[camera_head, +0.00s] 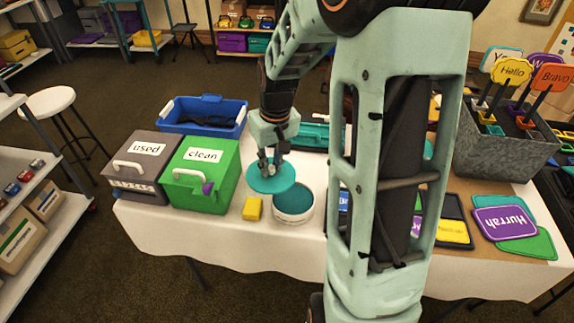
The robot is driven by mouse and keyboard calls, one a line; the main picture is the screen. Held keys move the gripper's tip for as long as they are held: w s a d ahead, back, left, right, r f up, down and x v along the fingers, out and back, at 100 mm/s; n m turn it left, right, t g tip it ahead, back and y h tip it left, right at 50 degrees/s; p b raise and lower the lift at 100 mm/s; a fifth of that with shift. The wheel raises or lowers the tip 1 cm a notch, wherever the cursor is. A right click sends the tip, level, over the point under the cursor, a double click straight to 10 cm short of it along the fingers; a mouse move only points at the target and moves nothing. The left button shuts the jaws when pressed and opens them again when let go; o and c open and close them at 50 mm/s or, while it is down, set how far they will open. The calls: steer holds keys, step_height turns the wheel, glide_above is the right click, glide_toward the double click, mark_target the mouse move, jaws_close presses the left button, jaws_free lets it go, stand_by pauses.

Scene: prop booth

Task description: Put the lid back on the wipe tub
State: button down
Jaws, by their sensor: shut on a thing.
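The wipe tub (293,213) is a round, low white tub with a teal top surface, standing on the white-covered table near its front edge. The lid (264,178) is a flat teal disc. My gripper (270,166) is shut on the lid and holds it up, to the left of and behind the tub in the picture. The lid looks roughly level and seems to overlap the tub's left edge in view. The exact gap between lid and tub cannot be told.
A yellow sponge-like block (252,208) lies just left of the tub. The green "clean" box (205,180) and grey "used" box (140,172) stand further left. A blue bin (202,113) is behind them. My arm hides the table's middle; signs (505,221) lie at right.

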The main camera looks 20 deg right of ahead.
mark_target(294, 173)
steer(key=shift+n, duration=0.6)
steer(key=d, duration=0.1)
steer(key=s+d+f+p, duration=0.1)
steer(key=d, duration=0.1)
steer(key=s+d+f+p, duration=0.1)
steer(key=d, duration=0.1)
steer(key=shift+d, duration=0.15)
steer(key=shift+s+d+f, duration=0.1)
steer(key=shift+f, duration=0.1)
steer(key=shift+f+b, duration=2.45)
steer(key=shift+f, duration=0.7)
steer(key=shift+f+b, duration=0.15)
steer(key=shift+b, duration=0.2)
steer(key=c, duration=1.7)
jaws_free()
steer(key=shift+c, duration=0.2)
steer(key=shift+o, duration=0.6)
steer(key=o, duration=0.4)
steer(key=shift+c, duration=0.2)
